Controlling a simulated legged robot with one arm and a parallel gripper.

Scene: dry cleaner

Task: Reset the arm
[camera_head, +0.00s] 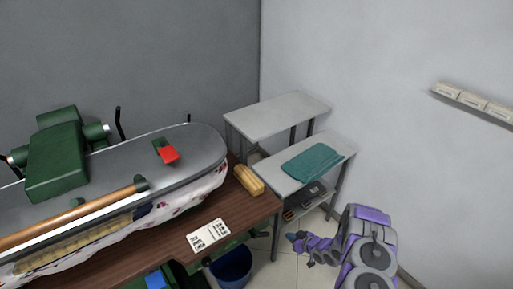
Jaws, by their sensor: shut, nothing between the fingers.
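My arm, purple and grey, shows at the bottom right, folded low over the tiled floor. My gripper (291,237) is at its left end, small in the picture, and points left. It is shut and holds nothing. It is in front of the grey shelf table's lower part and to the right of the blue bucket, apart from the brown table in the picture. The exact gap to the table legs cannot be told.
A brown table (262,207) carries a grey ironing press (100,170), a yellow-brown brush (248,180) and a white card (208,236). A blue bucket (232,268) stands below. A grey shelf table (268,176) holds a folded teal cloth (312,161). The right wall is close.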

